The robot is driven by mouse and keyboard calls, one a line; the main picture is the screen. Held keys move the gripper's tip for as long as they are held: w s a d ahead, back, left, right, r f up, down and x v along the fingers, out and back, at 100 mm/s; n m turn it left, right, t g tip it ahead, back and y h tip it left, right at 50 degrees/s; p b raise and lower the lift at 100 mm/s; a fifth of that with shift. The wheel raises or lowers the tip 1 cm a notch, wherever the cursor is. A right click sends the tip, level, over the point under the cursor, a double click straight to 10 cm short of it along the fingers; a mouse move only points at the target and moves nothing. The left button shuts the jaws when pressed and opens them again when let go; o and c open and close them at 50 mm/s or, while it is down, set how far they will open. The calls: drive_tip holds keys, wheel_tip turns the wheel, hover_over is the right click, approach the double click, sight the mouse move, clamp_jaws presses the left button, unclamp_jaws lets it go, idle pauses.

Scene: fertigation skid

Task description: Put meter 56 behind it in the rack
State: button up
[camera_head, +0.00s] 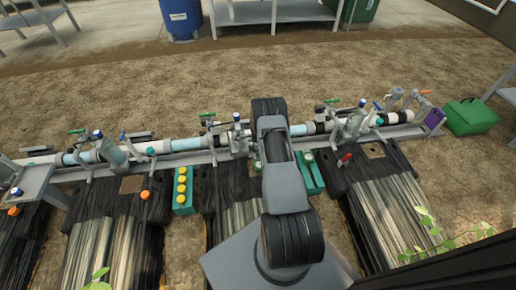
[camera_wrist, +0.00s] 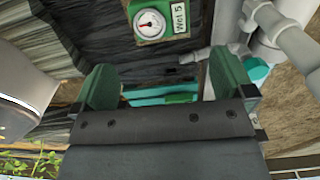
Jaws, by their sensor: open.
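A green meter (camera_wrist: 170,18) with a round white dial and a white label that seems to read "Wet 5" is at the top of the wrist view, beyond my fingertips. I cannot make out "56" on it. A small round dial (camera_head: 308,157) shows on a green rack (camera_head: 315,178) beside my arm in the head view. In the wrist view my gripper (camera_wrist: 167,88) is open, with its two green fingers wide apart and no object held. A teal-green piece (camera_wrist: 160,98), perhaps part of the rack, shows beyond the gap. My arm hides the gripper in the head view.
A pipe line (camera_head: 190,145) with several valves crosses the head view. A green rack with yellow caps (camera_head: 182,190) stands left of my arm. Black-edged beds (camera_head: 385,205) lie in front. A green box (camera_head: 470,116) is at the right. Grey pipes (camera_wrist: 282,35) crowd the wrist view's right.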

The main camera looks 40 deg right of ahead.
wheel_tip(320, 180, down, 12)
drive_tip(key=b, duration=0.4)
drive_tip(key=shift+b, duration=0.3)
drive_tip(key=shift+c, duration=0.4)
drive_tip(key=c, duration=0.5)
drive_tip(key=shift+r+p, duration=3.5)
drive_tip(key=shift+r, duration=2.05)
drive_tip(key=shift+c, duration=0.2)
drive_tip(key=shift+a, duration=0.1)
